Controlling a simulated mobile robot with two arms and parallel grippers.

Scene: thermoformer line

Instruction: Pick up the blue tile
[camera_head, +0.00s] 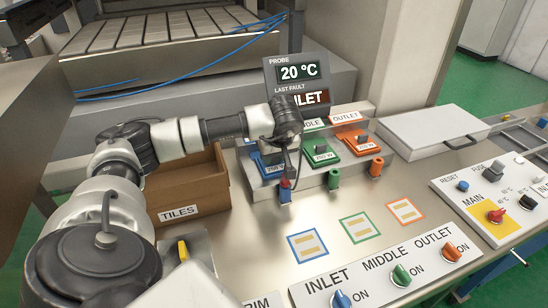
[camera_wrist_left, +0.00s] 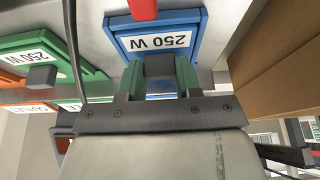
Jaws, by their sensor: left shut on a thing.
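The blue tile (camera_head: 269,168), marked 250 W in the left wrist view (camera_wrist_left: 190,22), sits in the leftmost place of the clear-fronted holder. It has a grey grip block (camera_wrist_left: 160,66) on its face. My left gripper (camera_head: 288,146) is over the tile and partly hides it in the head view. In the left wrist view its green-padded fingers (camera_wrist_left: 159,78) are shut on the grey grip block. I cannot tell whether the tile is lifted from its seat. My right gripper is not in view.
A green tile (camera_head: 320,150) and an orange tile (camera_head: 352,142) sit to the right. Blue, green and orange connectors (camera_head: 333,179) stand in front; a red piece (camera_head: 285,183) tops the blue one. A brown TILES box (camera_head: 203,187) is left. A dark cable (camera_wrist_left: 74,45) runs close by.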

